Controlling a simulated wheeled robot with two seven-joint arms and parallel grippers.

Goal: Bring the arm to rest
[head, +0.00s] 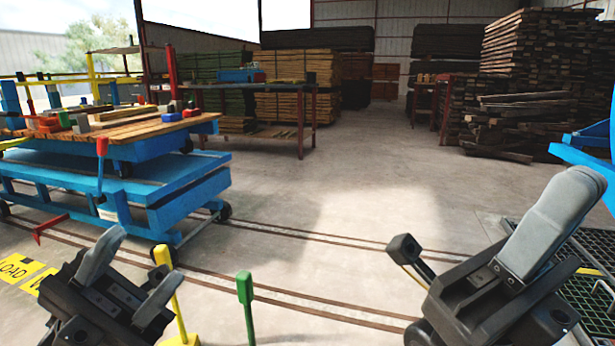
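My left gripper (129,274) is at the lower left of the head view. Its two grey fingers are spread apart with nothing between them. My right gripper (553,222) is at the lower right, with a large grey finger pointing up and to the right. Its other finger does not show clearly, so I cannot tell how far it is open. I see nothing held in it. Both grippers are in front of the floor, apart from the blue cart.
A blue cart (180,193) with a wooden top stands at the left on rails. A yellow lever (168,290) and a green lever (245,300) rise close to my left gripper. Blue metalwork (585,150) and a dark grating (585,265) are at the right. The middle floor is clear.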

